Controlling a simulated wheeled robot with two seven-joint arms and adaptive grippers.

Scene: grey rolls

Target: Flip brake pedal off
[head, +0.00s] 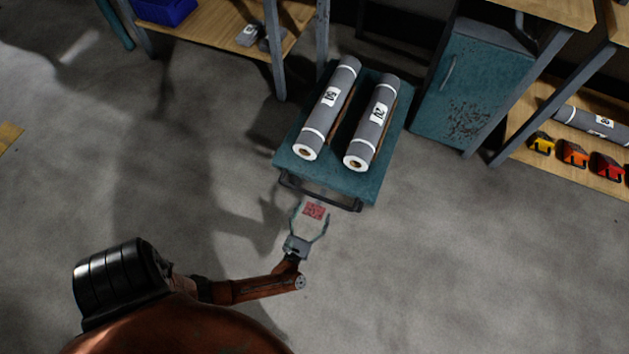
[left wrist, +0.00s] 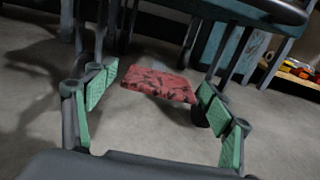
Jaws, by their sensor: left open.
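The brake pedal (head: 314,210) is a worn red plate near the floor at the handle end of a teal cart (head: 360,183). In the left wrist view the red pedal (left wrist: 158,84) lies between and beyond the green-padded fingers, its surface scuffed with dark marks. My left gripper (head: 309,221) is open, with its fingers spread to either side of the pedal in the picture. I cannot tell whether a finger touches it. The pedal's lever and mount are mostly hidden. My right gripper is not in view.
Two grey rolls (head: 331,105) (head: 374,122) lie on the cart. Its black handle (head: 320,192) is just above the pedal. A teal cabinet (head: 475,85) and shelves with a blue bin (head: 165,10) stand behind. The floor around the gripper is clear.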

